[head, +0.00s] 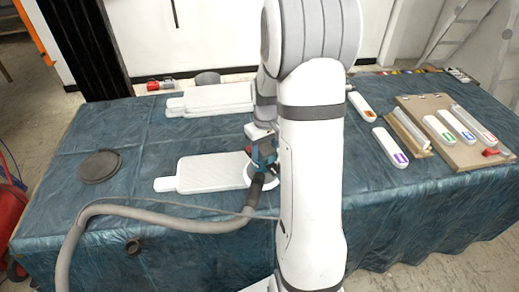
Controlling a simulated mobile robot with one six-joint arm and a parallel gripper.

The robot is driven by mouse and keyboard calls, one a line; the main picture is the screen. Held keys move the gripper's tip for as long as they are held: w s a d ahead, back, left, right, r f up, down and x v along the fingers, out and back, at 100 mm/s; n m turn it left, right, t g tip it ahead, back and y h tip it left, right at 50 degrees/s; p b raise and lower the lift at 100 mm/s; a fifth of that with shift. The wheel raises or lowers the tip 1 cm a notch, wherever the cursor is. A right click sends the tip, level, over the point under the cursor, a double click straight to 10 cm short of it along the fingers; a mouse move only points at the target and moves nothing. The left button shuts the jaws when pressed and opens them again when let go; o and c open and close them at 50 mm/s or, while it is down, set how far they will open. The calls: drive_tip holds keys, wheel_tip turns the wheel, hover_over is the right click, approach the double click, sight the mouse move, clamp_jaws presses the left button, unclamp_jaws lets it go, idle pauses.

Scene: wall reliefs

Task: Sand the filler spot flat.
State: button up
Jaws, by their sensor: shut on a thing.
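A blue and black sander (263,153) with a pale round pad stands at the right end of a white panel (212,171) that has a narrow tab on its left. The panel lies flat on the blue cloth-covered table. My gripper (259,138) is shut on the sander, mostly hidden behind my own arm. The filler spot cannot be made out; the panel's right end is covered by the sander and arm.
A thick grey hose (150,208) runs from the sander across the table's front left. Another white panel (212,98) lies behind. A dark disc (100,166) lies at left. A brown board (450,135) with colour-labelled white blocks is at right. Cloth between disc and panel is clear.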

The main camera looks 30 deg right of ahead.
drive_tip(key=shift+d, duration=0.25)
drive_tip(key=shift+a, duration=0.15)
drive_tip(key=w+a, duration=0.2)
drive_tip(key=a, duration=0.4)
drive_tip(key=shift+a+r, duration=0.15)
idle(0.9)
